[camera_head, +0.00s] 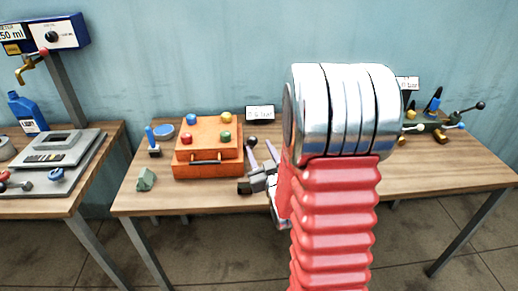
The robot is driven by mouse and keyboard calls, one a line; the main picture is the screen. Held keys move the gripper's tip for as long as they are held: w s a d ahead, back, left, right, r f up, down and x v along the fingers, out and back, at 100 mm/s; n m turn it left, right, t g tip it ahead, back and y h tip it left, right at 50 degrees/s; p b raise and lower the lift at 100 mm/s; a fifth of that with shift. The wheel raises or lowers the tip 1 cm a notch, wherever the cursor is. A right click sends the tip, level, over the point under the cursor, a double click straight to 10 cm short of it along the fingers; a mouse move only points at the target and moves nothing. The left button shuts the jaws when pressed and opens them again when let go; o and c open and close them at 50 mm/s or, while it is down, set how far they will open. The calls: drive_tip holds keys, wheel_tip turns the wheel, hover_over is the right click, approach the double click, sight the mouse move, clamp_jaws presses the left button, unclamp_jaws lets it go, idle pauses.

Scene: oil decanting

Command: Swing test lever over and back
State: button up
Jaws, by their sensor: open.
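A black ball knob (252,141), which looks like the top of the test lever, shows just behind my gripper on the middle table. Most of its shaft is hidden by my gripper, so I cannot tell its tilt. A small dark block (244,187) sits below it near the table's front edge; I cannot tell whether they are joined. My gripper (262,150) is open, its two pale fingers pointing up and away close to the knob. I cannot tell whether they touch it. My red and silver arm hides the table to the right.
An orange box (208,167) with coloured knobs stands left of my gripper. A small sign (260,113) stands behind. Another black-knobbed rod (468,109) is at the right among fittings.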

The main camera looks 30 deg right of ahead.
drive_tip(key=shift+w+a+r, duration=0.2)
drive_tip(key=shift+a+r, duration=0.1)
drive_tip(key=shift+a, duration=0.1)
drive_tip(key=shift+c, duration=1.4)
drive_tip(key=a+g, duration=0.1)
drive_tip(key=a+r+g+y, duration=0.1)
drive_tip(key=a, duration=0.1)
drive_tip(key=a+r+g, duration=0.1)
drive_tip(key=a, duration=0.1)
drive_tip(key=shift+a+r+y, duration=0.1)
drive_tip(key=shift+a+y, duration=0.15)
drive_tip(key=shift+y, duration=0.05)
clamp_jaws()
drive_tip(key=s+a+r+g+y, duration=0.2)
drive_tip(key=s+a+g, duration=0.2)
drive_tip(key=s+a, duration=0.5)
drive_tip(key=s+a+r+n+g+y, duration=0.1)
drive_tip(key=s+a+g, duration=0.3)
drive_tip(key=s+a, duration=0.5)
drive_tip(key=s+r+y, duration=0.1)
drive_tip(key=s, duration=0.5)
drive_tip(key=shift+s+a+r+g, duration=0.15)
drive_tip(key=shift+s+a+g, duration=0.1)
drive_tip(key=shift+a+g, duration=0.05)
drive_tip(key=shift+s, duration=0.1)
